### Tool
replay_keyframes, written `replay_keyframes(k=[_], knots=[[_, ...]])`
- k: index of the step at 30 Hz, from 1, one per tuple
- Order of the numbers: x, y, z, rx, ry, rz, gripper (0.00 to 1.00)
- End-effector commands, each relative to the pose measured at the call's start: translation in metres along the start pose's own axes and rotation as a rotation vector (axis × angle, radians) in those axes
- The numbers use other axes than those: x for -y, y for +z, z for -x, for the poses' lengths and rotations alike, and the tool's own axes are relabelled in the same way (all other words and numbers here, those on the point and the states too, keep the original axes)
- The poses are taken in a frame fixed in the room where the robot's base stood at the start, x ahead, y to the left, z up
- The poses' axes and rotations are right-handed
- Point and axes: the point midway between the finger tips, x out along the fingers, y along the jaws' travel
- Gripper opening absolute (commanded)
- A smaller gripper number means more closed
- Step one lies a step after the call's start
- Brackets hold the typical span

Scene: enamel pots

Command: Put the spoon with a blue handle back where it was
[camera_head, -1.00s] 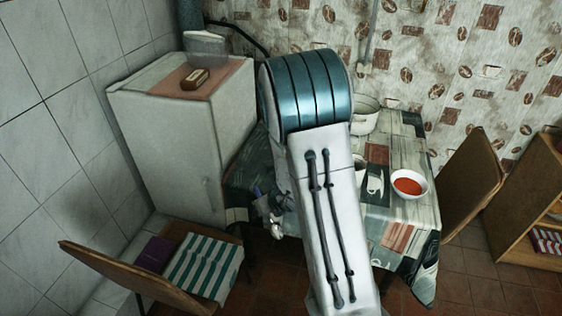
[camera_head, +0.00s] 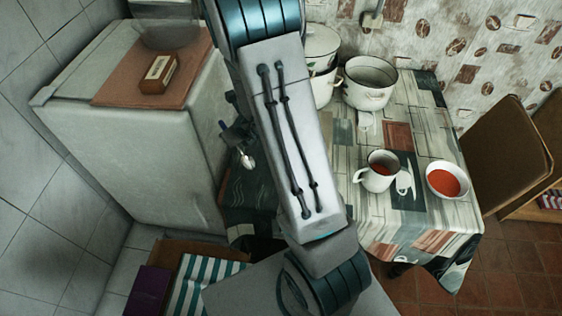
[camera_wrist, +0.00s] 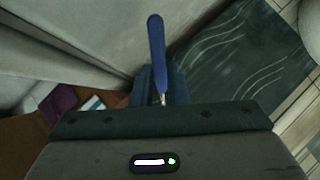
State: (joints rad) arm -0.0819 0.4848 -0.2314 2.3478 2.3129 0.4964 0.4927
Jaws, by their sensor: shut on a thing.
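The spoon (camera_head: 246,161) shows its shiny metal bowl pointing down in the head view, just left of my arm. In the wrist view its blue handle (camera_wrist: 157,50) sticks up from between my fingers. My gripper (camera_head: 238,136) is shut on the spoon near the lower end of the handle; it also shows in the wrist view (camera_wrist: 161,84). It holds the spoon in the air between the white cabinet and the left end of the table. My arm hides part of the table.
The table (camera_head: 440,215) carries a white mug (camera_head: 373,181) of red liquid, a bowl of red soup (camera_head: 447,180) and white enamel pots (camera_head: 370,85). The white cabinet (camera_head: 130,150) bears a small box (camera_head: 159,74).

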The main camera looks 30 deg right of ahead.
Motion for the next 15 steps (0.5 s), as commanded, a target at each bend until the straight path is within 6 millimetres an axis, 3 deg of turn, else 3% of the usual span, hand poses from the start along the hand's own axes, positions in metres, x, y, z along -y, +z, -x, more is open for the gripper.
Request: replay_keyframes(k=[15], knots=[[0.049, 0.034, -0.005, 0.005, 0.147, 0.184, 0.0]])
